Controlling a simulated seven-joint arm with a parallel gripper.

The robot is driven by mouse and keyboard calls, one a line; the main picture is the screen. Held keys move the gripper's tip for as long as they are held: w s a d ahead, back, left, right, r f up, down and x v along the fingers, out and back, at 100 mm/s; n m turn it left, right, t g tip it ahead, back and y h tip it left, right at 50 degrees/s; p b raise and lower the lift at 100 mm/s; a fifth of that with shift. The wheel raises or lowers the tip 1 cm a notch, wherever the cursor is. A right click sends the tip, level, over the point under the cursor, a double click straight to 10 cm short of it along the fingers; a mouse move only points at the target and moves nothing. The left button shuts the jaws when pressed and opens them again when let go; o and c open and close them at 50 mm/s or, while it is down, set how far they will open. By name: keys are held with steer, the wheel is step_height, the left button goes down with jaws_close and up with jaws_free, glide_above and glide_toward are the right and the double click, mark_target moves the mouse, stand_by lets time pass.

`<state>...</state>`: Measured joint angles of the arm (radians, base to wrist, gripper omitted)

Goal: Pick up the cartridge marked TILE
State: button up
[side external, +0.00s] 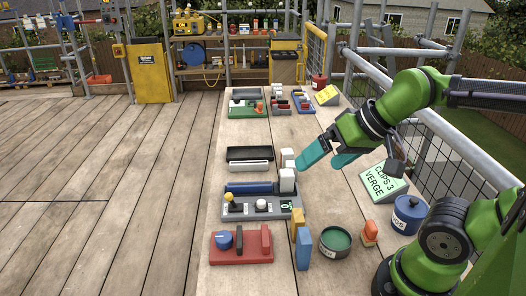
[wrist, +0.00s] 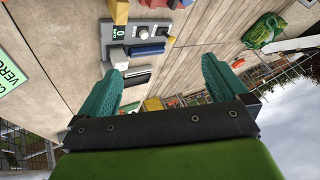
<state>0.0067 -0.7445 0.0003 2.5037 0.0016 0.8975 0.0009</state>
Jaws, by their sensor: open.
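My gripper (side external: 328,156) is open and empty, its two teal fingers apart above the right part of the bench, to the right of the white blocks (side external: 287,170). In the wrist view my gripper (wrist: 160,92) has its fingers spread wide with nothing between the tips. No marking TILE is readable, so I cannot tell which piece is that cartridge. A black bar (side external: 250,153), a white bar (side external: 251,167) and a dark blue bar (side external: 248,188) lie left of the white blocks. A grey panel (side external: 232,212) with a yellow-knobbed lever stands in front of them and shows in the wrist view (wrist: 106,30).
A green CLIPS 3 VERGE sign (side external: 383,181) and a blue pot (side external: 407,214) stand at the right. Yellow (side external: 295,226) and blue (side external: 303,248) blocks, a green-topped tin (side external: 335,242) and a red panel (side external: 242,252) are nearer. Bench space behind the black bar is clear.

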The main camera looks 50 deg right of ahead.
steer(key=shift+a+r, duration=0.1)
steer(key=shift+r, duration=0.05)
steer(key=c, duration=0.5)
steer(key=n+g+h, duration=0.2)
steer(key=n+g, duration=0.5)
steer(key=n, duration=0.6)
glide_above(287, 172)
step_height(287, 172, down, 3)
step_height(287, 172, down, 16)
steer(key=shift+f, duration=0.1)
